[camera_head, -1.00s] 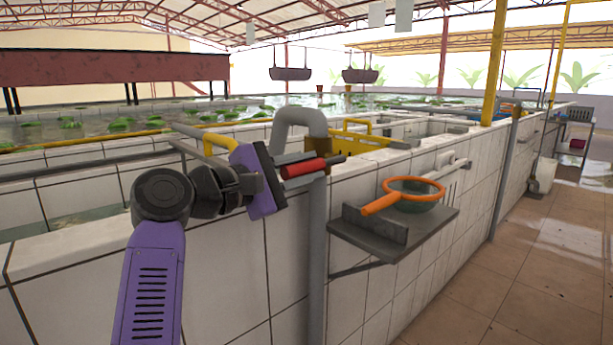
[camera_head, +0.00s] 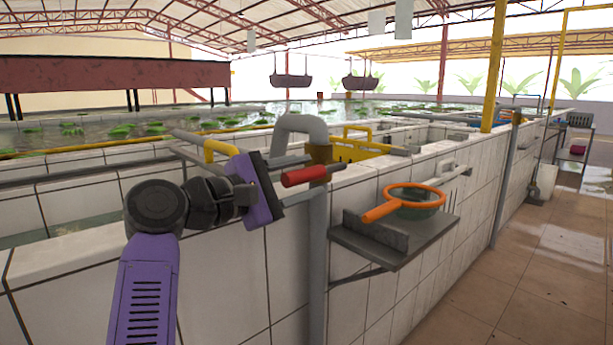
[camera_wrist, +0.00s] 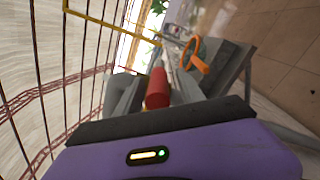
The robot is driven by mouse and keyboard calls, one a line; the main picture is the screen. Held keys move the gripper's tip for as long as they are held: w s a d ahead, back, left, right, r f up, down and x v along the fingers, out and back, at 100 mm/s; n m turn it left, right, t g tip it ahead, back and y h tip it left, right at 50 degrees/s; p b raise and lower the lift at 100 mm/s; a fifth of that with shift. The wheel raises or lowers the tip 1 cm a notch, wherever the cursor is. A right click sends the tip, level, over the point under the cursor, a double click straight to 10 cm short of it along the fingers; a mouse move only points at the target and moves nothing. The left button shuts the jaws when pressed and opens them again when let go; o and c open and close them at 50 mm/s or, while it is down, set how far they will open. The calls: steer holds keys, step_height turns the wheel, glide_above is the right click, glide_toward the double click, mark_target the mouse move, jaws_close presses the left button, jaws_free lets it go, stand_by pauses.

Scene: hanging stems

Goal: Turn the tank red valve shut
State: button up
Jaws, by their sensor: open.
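The red valve handle (camera_head: 303,176) is a red grip on a dark lever, beside the brass-coloured fitting (camera_head: 319,152) where the grey pipe bends down at the tank wall. The lever lies roughly level in the head view. In the wrist view the red handle (camera_wrist: 157,88) stands between the two grey fingers. I cannot tell whether either finger touches it.
A grey shelf (camera_head: 378,252) juts from the tiled wall just right of the valve, with an orange-rimmed net (camera_head: 413,189) on it. The grey downpipe (camera_head: 317,270) runs below the valve. The tiled floor (camera_head: 490,285) at right is mostly clear.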

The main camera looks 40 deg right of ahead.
steer(key=a, duration=0.7)
steer(key=shift+p, duration=0.4)
steer(key=shift+s+a, duration=0.1)
